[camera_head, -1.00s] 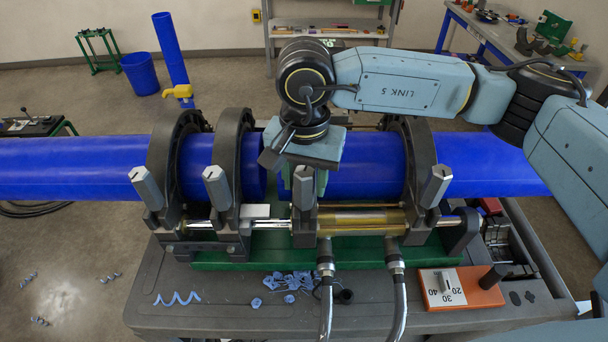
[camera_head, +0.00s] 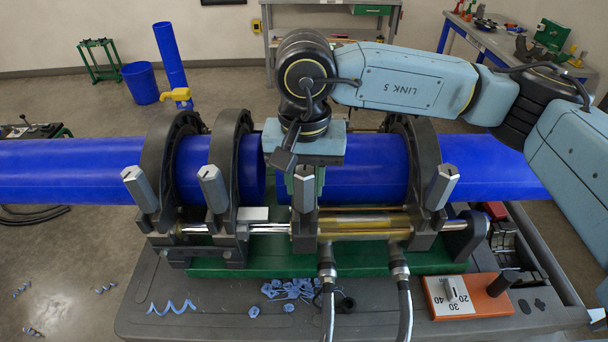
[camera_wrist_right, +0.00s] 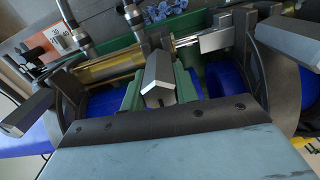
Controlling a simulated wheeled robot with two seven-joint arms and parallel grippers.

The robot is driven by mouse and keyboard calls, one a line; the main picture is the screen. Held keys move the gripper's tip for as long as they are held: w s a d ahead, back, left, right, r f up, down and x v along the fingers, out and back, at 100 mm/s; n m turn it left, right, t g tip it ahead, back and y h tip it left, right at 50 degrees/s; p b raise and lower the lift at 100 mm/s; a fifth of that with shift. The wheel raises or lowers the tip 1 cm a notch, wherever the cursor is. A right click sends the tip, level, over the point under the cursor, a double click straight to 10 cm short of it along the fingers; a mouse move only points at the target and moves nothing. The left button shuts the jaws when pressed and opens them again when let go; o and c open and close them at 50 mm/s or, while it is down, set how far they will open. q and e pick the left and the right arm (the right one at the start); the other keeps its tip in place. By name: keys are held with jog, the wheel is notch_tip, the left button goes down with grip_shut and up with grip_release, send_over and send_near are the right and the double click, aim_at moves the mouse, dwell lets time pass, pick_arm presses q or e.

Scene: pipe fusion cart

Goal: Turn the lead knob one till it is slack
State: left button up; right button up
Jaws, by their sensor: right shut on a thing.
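My right gripper (camera_head: 305,181) comes down from above over the middle of the pipe machine. Its green fingers are shut on a grey faceted clamp knob (camera_head: 304,192), the third from the left. In the right wrist view the same knob (camera_wrist_right: 158,82) sits between the two fingers. Three like knobs stand free: one at far left (camera_head: 140,188), one left of centre (camera_head: 213,188) and one at right (camera_head: 441,186). The knob's lower stem and its thread are mostly hidden. My left gripper is not in view.
Black clamp rings (camera_head: 224,160) hold two blue pipes (camera_head: 360,168) with a gap between them. Hoses (camera_head: 328,300) rise at the front. Blue shavings (camera_head: 290,288) and an orange block (camera_head: 485,297) lie on the grey cart top (camera_head: 230,325).

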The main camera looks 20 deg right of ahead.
jog(key=shift+n, duration=0.4)
jog(key=shift+f+n+b, duration=0.1)
jog(key=shift+n+b, duration=0.2)
jog(key=shift+b, duration=0.15)
jog(key=shift+n, duration=0.3)
